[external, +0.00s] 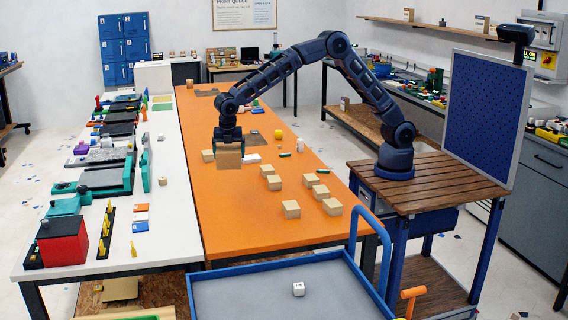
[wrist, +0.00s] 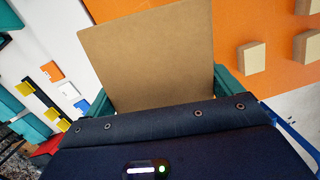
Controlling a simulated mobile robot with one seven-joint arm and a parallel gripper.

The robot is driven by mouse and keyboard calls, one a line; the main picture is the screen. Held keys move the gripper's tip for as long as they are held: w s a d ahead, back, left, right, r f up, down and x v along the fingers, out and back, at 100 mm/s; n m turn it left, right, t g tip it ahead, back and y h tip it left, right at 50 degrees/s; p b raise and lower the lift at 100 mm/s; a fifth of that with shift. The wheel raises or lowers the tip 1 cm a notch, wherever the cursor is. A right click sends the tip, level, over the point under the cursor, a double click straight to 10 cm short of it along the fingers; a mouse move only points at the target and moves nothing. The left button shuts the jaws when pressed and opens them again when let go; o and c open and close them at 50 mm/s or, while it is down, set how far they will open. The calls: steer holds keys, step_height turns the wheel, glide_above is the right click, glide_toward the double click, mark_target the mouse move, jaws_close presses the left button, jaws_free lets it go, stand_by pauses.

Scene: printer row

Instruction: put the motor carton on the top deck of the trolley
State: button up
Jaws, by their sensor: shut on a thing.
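My gripper (external: 229,138) is shut on a brown cardboard carton (external: 229,157), which hangs below it over the left part of the orange table. In the wrist view the carton (wrist: 160,52) is a large plain face between the teal fingers (wrist: 162,92). I see no label on it, so I cannot tell whether it is the motor carton. The trolley (external: 290,255) stands at the front with a blue rim and handle; its grey top deck (external: 245,295) holds one small white cube (external: 298,288).
Several similar cartons (external: 291,209) stand on the orange table (external: 240,225) between my gripper and the trolley. The white table (external: 175,215) at left carries machines. Most of the deck is clear.

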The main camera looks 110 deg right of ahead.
steer(key=w+a+n, duration=0.1)
steer(key=a+n, duration=0.4)
steer(key=a, duration=1.5)
steer(key=n+t+y, duration=0.2)
steer(key=n, duration=1.3)
glide_above(338, 309)
steer(key=f, duration=2.1)
steer(key=shift+s+f, duration=0.3)
steer(key=shift+s, duration=0.05)
steer(key=shift+f, duration=0.15)
steer(key=o, duration=1.2)
steer(key=shift+c, duration=0.2)
